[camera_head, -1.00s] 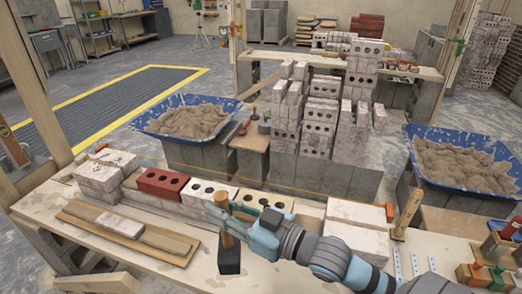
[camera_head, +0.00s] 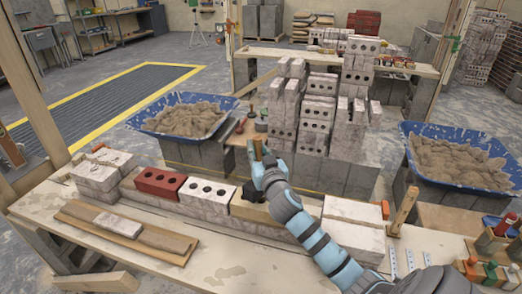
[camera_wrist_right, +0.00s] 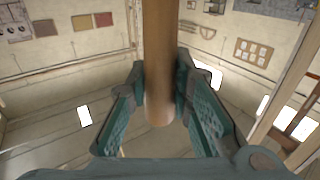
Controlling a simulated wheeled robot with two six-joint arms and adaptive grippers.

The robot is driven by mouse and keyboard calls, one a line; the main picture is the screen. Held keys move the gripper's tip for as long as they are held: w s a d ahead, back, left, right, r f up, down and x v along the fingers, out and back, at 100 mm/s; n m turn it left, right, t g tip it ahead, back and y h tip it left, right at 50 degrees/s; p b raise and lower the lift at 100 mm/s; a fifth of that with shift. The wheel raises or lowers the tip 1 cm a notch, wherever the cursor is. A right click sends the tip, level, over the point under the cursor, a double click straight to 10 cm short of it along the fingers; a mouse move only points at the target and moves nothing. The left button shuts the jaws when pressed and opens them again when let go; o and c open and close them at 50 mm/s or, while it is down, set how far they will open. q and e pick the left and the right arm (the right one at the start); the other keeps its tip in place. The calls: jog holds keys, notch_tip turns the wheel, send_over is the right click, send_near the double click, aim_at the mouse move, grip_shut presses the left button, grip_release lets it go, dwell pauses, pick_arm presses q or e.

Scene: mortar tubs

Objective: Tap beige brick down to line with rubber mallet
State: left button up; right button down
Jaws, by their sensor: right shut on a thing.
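My right gripper (camera_head: 264,170) is shut on the wooden handle of the rubber mallet (camera_head: 258,149). The handle stands roughly upright, and the black head (camera_head: 253,192) shows just below the gripper, over the brick row. In the right wrist view the handle (camera_wrist_right: 158,50) runs between the two fingers. The beige brick (camera_head: 245,210) lies in the row, right of the white holed brick, and is largely hidden by my right arm and the mallet head. I cannot tell whether the head touches it. My left gripper is not in view.
A red brick (camera_head: 160,182) and a white holed brick (camera_head: 206,192) sit to the left in the row. Blue mortar tubs (camera_head: 184,118) (camera_head: 456,158) stand behind on both sides.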

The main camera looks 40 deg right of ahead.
jog(key=shift+s+d+f+m+h, duration=0.1)
jog(key=shift+d+f+m+h, duration=0.1)
jog(key=shift+d+m+h, duration=0.25)
jog(key=shift+d, duration=0.1)
